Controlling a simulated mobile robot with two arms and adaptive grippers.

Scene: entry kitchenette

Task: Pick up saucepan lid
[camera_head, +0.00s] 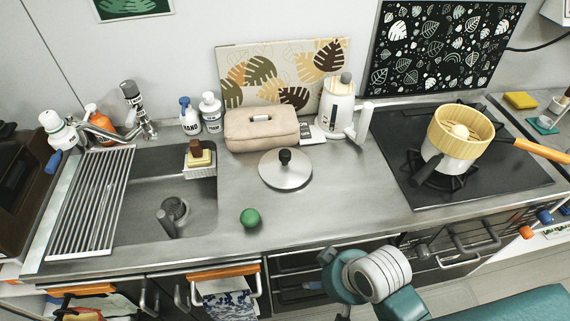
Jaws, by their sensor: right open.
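The saucepan lid (285,172) is a round, shiny metal disc with a black knob on top. It lies flat on the steel counter, right of the sink and in front of a beige bag. My right gripper (334,282) is low in the view, in front of the counter's front edge, below and right of the lid. It is open, apart from the lid, and partly hidden by my own wrist. My left gripper is not in view.
A green ball (250,217) sits near the front edge, left of the lid. The beige bag (262,128) and a white kettle-like appliance (335,108) stand behind. A pot with a yellow steamer (460,133) stands on the black hob (500,185). Counter right of the lid is clear.

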